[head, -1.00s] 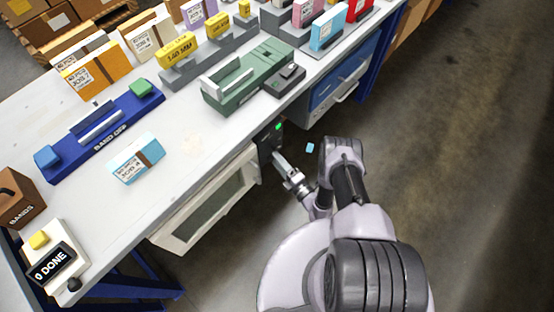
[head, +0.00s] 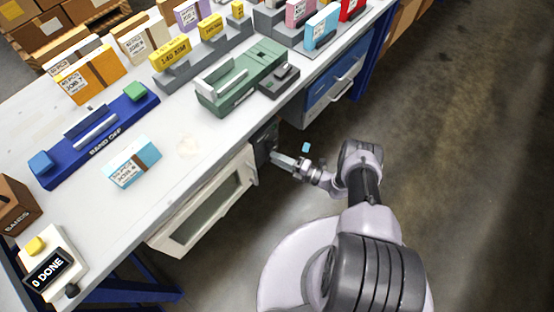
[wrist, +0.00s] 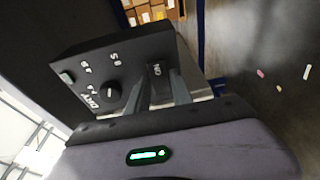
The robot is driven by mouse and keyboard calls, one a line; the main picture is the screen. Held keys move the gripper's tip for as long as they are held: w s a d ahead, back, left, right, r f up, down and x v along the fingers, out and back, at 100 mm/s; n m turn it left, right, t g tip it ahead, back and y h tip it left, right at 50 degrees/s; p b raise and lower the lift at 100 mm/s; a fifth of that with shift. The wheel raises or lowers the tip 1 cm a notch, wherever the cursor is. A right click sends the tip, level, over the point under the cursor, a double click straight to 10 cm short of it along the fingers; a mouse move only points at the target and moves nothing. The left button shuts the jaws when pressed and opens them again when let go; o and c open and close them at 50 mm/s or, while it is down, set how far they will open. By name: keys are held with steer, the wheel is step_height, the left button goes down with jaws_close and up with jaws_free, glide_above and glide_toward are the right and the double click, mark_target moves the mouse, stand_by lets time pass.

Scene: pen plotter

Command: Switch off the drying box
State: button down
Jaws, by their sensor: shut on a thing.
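The drying box (head: 205,210) is a white cabinet with a glass door, under the front of the bench. Its dark control panel (head: 264,143) is at its right end. In the wrist view the panel (wrist: 85,55) carries a round knob (wrist: 113,89) with numbers and a "DRY" mark. A dark switch (wrist: 157,69) marked "ON" is at the panel's right side. My gripper (wrist: 160,85) has its fingers on either side of the switch and is shut on it. The head view shows my gripper (head: 275,158) at the panel, with the contact point hidden.
The bench top (head: 190,146) above carries a green machine (head: 243,80), a blue band device (head: 95,135) and several small boxes. A blue drawer unit (head: 333,92) is right of the panel. The floor (head: 440,150) to the right is open.

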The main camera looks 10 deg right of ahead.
steer(key=c, duration=1.1)
jaws_free()
steer(key=v, duration=1.7)
steer(key=shift+s+d+p, duration=0.15)
steer(key=shift+s+p, duration=0.05)
steer(key=shift+p, duration=0.1)
